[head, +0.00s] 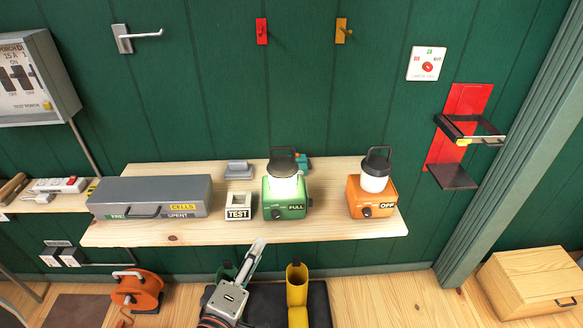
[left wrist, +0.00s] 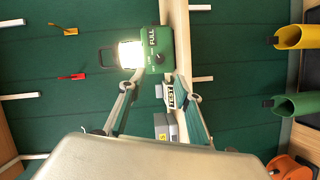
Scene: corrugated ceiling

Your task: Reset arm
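My left gripper (head: 254,258) is in front of the shelf's front edge, below the green lantern, and its arm rises from the bottom of the head view. In the left wrist view the left gripper (left wrist: 155,84) has its two fingers spread apart, with nothing held between them. The green lantern (head: 285,205) stands upright on the wooden shelf, apart from the gripper. It is lit and labelled FULL in the left wrist view (left wrist: 155,50). My right gripper is not in view.
The shelf (head: 330,222) also holds a grey cells box (head: 150,196), a TEST block (head: 238,206) and an orange lantern labelled OFF (head: 375,200). Yellow (head: 297,285) and green tubes stand below, near an orange reel (head: 136,291). A red bracket (head: 468,100) is on the right wall.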

